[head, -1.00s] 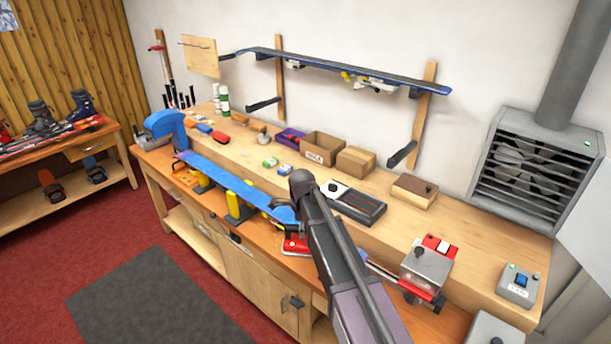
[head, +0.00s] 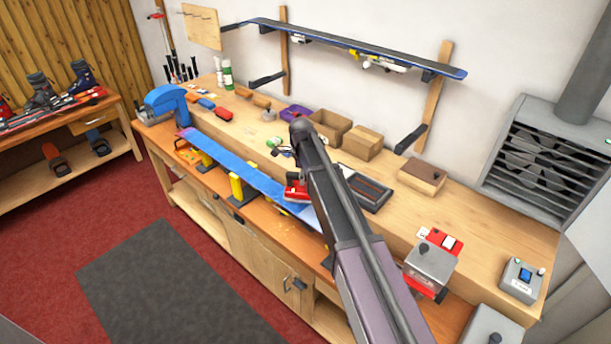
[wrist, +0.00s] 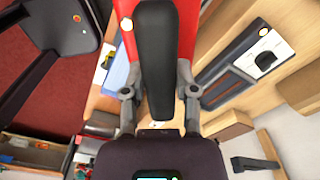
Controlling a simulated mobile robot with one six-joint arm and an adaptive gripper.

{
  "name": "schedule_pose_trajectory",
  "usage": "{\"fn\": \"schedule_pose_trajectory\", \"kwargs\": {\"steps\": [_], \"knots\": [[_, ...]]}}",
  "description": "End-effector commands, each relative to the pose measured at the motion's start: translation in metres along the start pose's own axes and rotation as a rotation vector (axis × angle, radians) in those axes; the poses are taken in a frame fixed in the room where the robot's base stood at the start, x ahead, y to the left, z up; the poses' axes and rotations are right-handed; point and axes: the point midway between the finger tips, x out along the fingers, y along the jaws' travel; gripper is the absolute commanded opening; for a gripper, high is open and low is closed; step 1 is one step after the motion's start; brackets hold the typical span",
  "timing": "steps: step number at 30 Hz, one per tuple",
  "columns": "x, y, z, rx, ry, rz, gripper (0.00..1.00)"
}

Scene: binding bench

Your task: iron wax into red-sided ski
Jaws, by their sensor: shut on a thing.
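A ski (head: 237,168) with a blue upper face lies lengthwise along the front of the bench on yellow-and-black supports; its side colour is hard to make out. A red iron (head: 296,190) is at the ski's nearer part, low over or on its face; I cannot tell whether it touches. In the wrist view my gripper (wrist: 159,78) is shut on the iron's black handle (wrist: 155,45), with the red body around it. The ski shows as a blue strip (wrist: 117,76) left of the iron there. My arm hides the near end of the ski in the head view.
Behind the ski stand open and closed cardboard boxes (head: 362,142), a dark tray (head: 368,190) and small coloured blocks. A grey metal box (head: 430,263) stands at the right. Another ski (head: 350,45) hangs on the wall rack. Red floor with a grey mat (head: 165,285) is clear.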

Motion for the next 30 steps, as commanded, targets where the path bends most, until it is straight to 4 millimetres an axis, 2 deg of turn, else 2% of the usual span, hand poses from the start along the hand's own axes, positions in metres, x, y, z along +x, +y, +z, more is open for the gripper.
{"fn": "schedule_pose_trajectory", "kwargs": {"steps": [11, 30], "knots": [[0.011, -0.001, -0.003, 0.003, 0.000, 0.000, 0.00], [0.055, -0.002, -0.003, 0.005, 0.000, 0.000, 0.00]]}}
